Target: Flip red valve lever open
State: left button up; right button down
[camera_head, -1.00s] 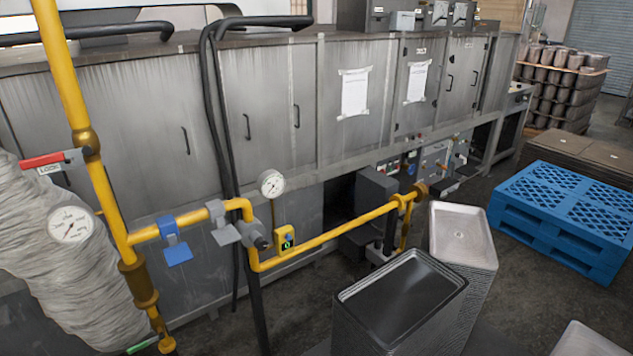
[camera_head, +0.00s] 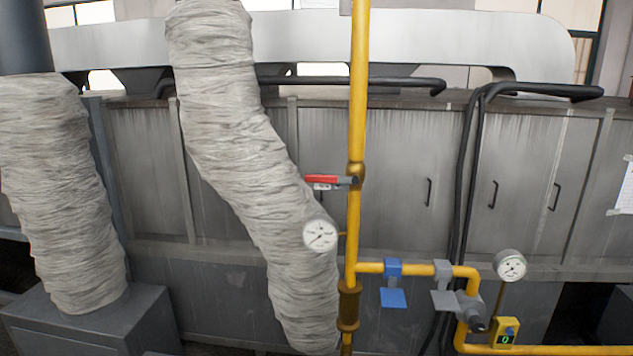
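The red valve lever (camera_head: 321,180) is on the upright yellow gas pipe (camera_head: 357,110), a little above the pipe's side branch. The lever points left from its brass valve body (camera_head: 355,175), lying about level and across the pipe. A label sits under its red handle. A round white gauge (camera_head: 320,235) is just below it on the left. Neither of my grippers shows in the head view.
A grey wrapped duct (camera_head: 250,140) runs behind the lever, and a second wrapped duct (camera_head: 60,190) stands at the left. A blue lever (camera_head: 393,297), a grey lever (camera_head: 445,300) and another gauge (camera_head: 510,265) are on the branch pipe. Grey cabinets (camera_head: 410,190) stand behind.

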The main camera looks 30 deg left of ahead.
aim_at(313, 178)
jog(key=u, duration=0.95)
